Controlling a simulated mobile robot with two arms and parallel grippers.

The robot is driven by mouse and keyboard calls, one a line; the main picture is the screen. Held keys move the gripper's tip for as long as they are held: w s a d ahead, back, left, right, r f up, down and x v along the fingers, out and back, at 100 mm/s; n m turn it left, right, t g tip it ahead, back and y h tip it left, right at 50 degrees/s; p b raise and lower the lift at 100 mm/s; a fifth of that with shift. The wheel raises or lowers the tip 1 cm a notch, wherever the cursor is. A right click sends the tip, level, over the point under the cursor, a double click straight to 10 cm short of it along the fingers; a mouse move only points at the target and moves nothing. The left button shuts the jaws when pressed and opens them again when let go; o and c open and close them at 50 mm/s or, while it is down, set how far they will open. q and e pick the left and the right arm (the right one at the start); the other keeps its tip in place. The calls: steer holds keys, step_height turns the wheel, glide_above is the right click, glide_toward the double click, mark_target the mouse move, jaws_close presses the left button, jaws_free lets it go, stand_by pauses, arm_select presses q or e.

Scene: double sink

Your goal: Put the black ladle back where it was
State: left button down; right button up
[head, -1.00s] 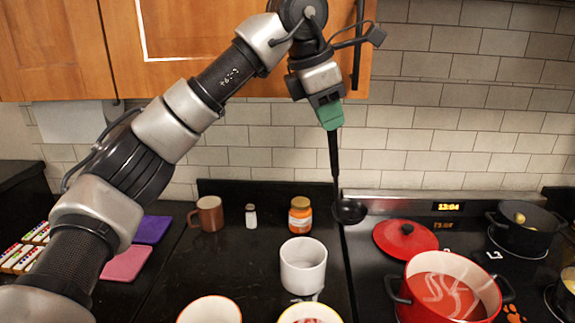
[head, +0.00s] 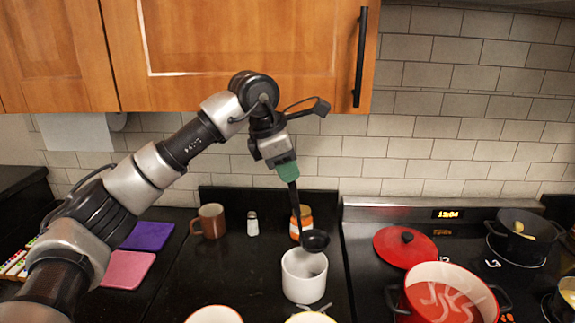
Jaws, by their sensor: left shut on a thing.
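My left gripper (head: 287,172) is shut on the upper handle of the black ladle (head: 315,241). The ladle hangs down from it, slightly tilted, with its bowl at the lower end. The bowl shows over the back rim of the white cylindrical holder (head: 304,277) on the counter; I cannot tell whether it touches. The ladle partly hides an orange-labelled jar behind it. My right gripper is not in view.
The jar (head: 302,222), a salt shaker (head: 252,224) and a brown mug (head: 210,221) stand along the back. A red pot (head: 446,297), a red lid (head: 404,247) and a black pot (head: 524,238) are on the stove at right. Bowls stand at the front edge.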

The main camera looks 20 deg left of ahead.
arm_select(q)
steer(key=shift+f+b, duration=0.45)
steer(key=shift+f, duration=0.2)
steer(key=c, duration=1.1)
jaws_free()
steer(key=shift+r, duration=0.35)
steer(key=v, duration=0.6)
steer(key=b+v, duration=0.1)
steer(key=v, duration=0.5)
steer(key=shift+d+r, duration=0.15)
steer(key=shift+r, duration=0.25)
